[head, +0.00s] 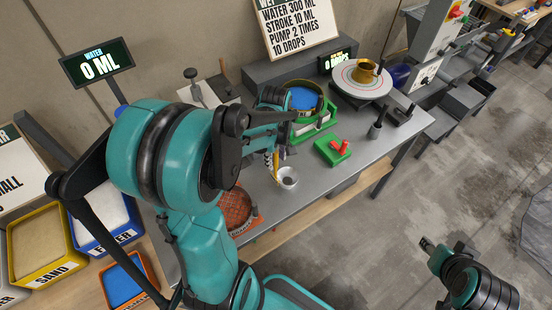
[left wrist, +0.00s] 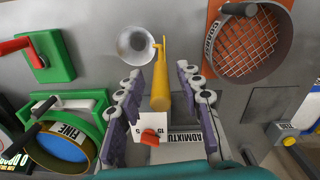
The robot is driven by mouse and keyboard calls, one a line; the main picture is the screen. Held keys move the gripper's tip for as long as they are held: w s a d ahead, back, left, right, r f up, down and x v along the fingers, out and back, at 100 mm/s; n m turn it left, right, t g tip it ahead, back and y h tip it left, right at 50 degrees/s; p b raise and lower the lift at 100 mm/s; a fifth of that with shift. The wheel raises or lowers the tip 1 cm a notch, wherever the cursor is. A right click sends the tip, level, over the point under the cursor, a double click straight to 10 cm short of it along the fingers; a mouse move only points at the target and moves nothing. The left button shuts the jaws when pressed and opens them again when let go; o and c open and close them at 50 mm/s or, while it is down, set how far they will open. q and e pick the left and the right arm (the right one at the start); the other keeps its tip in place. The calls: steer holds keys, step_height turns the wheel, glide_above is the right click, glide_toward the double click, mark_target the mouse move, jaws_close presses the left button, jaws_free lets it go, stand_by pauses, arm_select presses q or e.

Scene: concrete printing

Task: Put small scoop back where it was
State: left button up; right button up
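The small scoop shows in the left wrist view with a pale round bowl (left wrist: 134,44) and a yellow handle (left wrist: 160,88). Its bowl also shows in the head view (head: 288,178), over the grey table near its front edge. My left gripper (left wrist: 157,112) is open, with one finger on each side of the yellow handle. Gaps show between the handle and both fingers. I cannot tell whether the scoop rests on the table. In the head view my left arm hides part of the table. My right gripper (head: 428,244) is small at lower right, away from the table; its fingers are unclear.
An orange coarse sieve (head: 236,210) lies left of the scoop. A green block with a red handle (head: 333,150) and a green-framed fine sieve (head: 305,98) are to its right. A turntable (head: 361,79) stands farther back. Sand (head: 45,240) and another bin (head: 103,212) stand left.

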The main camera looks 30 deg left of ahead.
arm_select(q)
step_height(320, 180, up, 10)
steer(key=shift+s+r+p, duration=0.1)
steer(key=shift+r+p, duration=0.05)
steer(key=shift+p, duration=0.95)
steer(key=shift+r, duration=0.3)
steer(key=shift+s+d+r, duration=0.1)
steer(key=shift+d+r, duration=0.1)
steer(key=shift+d, duration=0.1)
steer(key=s+d+m+t, duration=0.3)
steer(key=d+m, duration=0.3)
steer(key=m, duration=0.1)
steer(key=s+d+r+m+t, duration=0.1)
steer(key=s+d+m+t, duration=0.1)
steer(key=d+m+t, duration=0.2)
steer(key=d+m, duration=0.2)
steer(key=m, duration=0.2)
steer(key=shift+s+r, duration=0.3)
steer(key=shift+s, duration=0.1)
step_height(320, 180, down, 14)
steer(key=b, duration=1.3)
steer(key=shift+b, duration=0.35)
